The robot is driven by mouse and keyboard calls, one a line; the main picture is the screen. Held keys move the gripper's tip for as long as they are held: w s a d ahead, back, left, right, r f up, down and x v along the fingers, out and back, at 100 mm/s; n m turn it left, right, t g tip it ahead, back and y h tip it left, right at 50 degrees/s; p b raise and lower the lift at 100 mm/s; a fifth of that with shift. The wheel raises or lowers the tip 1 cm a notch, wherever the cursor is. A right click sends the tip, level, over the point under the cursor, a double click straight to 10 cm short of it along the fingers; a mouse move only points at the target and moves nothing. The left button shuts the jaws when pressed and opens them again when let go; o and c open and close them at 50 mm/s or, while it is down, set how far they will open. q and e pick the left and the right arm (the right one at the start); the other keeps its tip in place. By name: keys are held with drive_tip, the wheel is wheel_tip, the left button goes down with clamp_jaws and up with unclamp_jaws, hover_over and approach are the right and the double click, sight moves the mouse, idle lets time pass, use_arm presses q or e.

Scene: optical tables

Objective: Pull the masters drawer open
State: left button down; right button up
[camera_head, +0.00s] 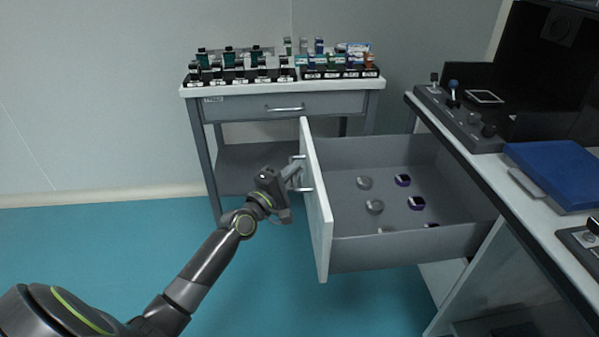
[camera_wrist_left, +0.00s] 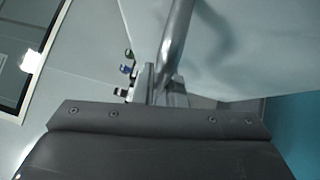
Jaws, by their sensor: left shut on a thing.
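The drawer (camera_head: 408,242) stands pulled well out of the desk on the right. Its white front panel (camera_head: 318,225) faces left. Inside lie several round grey and purple-rimmed pieces (camera_head: 374,207). My left gripper (camera_head: 294,174) is shut on the drawer's metal bar handle (camera_head: 305,188), at the outer side of the front panel. In the left wrist view the handle (camera_wrist_left: 176,42) runs down to between the fingers, with the pale panel (camera_wrist_left: 245,45) beside it. The fingertips are partly hidden in the head view. My right gripper is not in view.
The desk top (camera_head: 510,190) on the right holds a control box (camera_head: 462,120) and a blue case (camera_head: 560,172). A grey cart (camera_head: 235,108) with racks of small items stands behind the drawer. The teal floor (camera_head: 110,250) left of the drawer is clear.

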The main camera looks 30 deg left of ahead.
use_arm(q)
drive_tip(key=shift+s+a+f, duration=0.1)
drive_tip(key=shift+a, duration=0.05)
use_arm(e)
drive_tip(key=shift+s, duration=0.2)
use_arm(q)
drive_tip(key=c, duration=1.5)
unclamp_jaws()
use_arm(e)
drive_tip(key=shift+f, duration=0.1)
